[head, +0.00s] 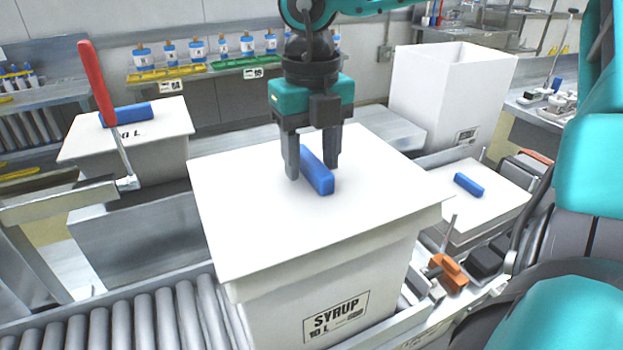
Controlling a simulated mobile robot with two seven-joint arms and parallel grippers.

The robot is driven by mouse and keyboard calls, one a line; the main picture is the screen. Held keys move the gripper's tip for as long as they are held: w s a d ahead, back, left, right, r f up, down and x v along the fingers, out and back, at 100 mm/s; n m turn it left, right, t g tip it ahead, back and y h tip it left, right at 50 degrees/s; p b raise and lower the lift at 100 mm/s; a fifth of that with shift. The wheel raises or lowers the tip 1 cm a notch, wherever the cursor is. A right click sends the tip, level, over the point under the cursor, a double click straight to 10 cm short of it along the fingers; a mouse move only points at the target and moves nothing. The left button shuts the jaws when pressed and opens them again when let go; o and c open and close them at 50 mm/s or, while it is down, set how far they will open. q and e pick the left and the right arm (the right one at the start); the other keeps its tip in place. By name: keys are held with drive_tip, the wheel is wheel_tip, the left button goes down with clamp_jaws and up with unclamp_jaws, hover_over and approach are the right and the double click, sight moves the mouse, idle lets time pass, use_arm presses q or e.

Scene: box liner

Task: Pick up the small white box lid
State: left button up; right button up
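Three white lids with blue handles are in the head view. The smallest-looking white lid (497,199) lies at the right, with its short blue handle (469,185) on top. A large white lid (240,210) covers the middle syrup box (285,312). My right gripper (312,172) points down over this large lid, its two fingers apart on either side of the lid's blue handle (318,172). The fingers do not appear closed on it. The third lid (78,145) is at the left, with its own blue handle (134,113). My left gripper is not in view.
A tall open white box (440,100) stands behind the small lid. A red-handled lever (97,85) rises at the left. A roller conveyor (130,320) runs at the front left. An orange clamp (449,271) sits right of the syrup box.

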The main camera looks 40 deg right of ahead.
clamp_jaws()
drive_tip(key=shift+r, duration=0.1)
idle(0.4)
